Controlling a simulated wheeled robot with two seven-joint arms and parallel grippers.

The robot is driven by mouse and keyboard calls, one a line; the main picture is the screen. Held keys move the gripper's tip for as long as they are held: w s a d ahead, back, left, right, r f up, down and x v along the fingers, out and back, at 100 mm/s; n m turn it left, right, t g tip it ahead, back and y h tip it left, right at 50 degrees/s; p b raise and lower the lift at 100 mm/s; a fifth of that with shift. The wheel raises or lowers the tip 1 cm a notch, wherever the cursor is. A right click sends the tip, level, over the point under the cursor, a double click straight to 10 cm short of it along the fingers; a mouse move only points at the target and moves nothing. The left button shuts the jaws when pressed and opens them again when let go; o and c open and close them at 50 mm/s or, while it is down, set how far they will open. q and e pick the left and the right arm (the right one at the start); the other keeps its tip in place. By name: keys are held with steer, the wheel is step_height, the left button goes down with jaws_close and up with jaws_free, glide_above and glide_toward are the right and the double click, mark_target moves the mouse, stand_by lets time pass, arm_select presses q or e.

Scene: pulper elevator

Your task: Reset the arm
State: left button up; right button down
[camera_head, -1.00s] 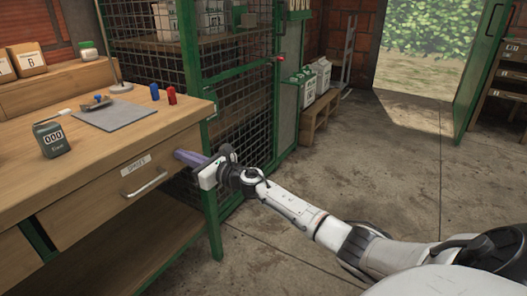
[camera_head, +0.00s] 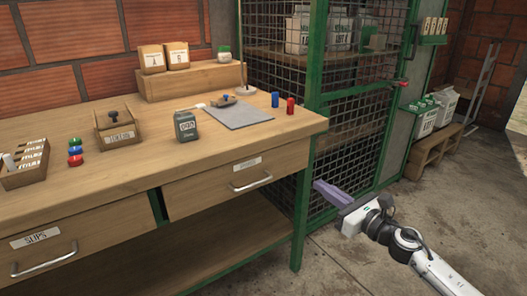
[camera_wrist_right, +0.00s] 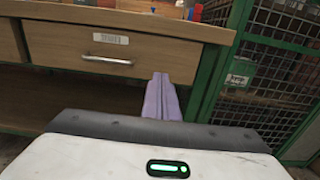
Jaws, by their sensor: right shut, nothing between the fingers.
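My right gripper (camera_head: 332,192) is at the right of the workbench, near its green front leg and in front of the mesh cage. Its purple fingers are together with nothing between them. In the right wrist view the fingers (camera_wrist_right: 161,98) point toward the bench, below and to the right of the closed drawer with a handle (camera_wrist_right: 108,50). They appear apart from the drawer. My left gripper is not in view.
The wooden workbench (camera_head: 95,200) carries a counter box (camera_head: 186,126), a grey mat (camera_head: 238,113), blue and red pieces and small trays. Its drawers have protruding handles (camera_head: 251,182). The green mesh cage (camera_head: 350,140) stands behind my gripper. Concrete floor (camera_head: 480,200) lies open to the right.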

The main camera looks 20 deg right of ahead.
steer(key=s+a+f+m+g+h, duration=0.1)
steer(key=s+a+f+m+g, duration=0.2)
steer(key=s+a+f+m, duration=0.95)
steer(key=s+a+f+m+g+h, duration=0.3)
steer(key=s+f+m, duration=0.45)
steer(key=m, duration=0.95)
steer(key=s+a+r+m+g+y+p, duration=0.2)
steer(key=s+a+m+y, duration=0.1)
steer(key=s+a+m, duration=0.6)
arm_select(q)
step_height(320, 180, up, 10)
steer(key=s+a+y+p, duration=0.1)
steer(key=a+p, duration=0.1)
steer(key=p, duration=1.3)
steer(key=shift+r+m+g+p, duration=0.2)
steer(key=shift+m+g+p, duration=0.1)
steer(key=shift+p, duration=0.1)
arm_select(e)
steer(key=s+d+r+n, duration=0.2)
steer(key=d+r, duration=0.1)
steer(key=r, duration=0.5)
steer(key=shift+d+r+g+h, duration=0.15)
steer(key=shift+r+g+h, duration=0.15)
steer(key=shift+g+h, duration=0.1)
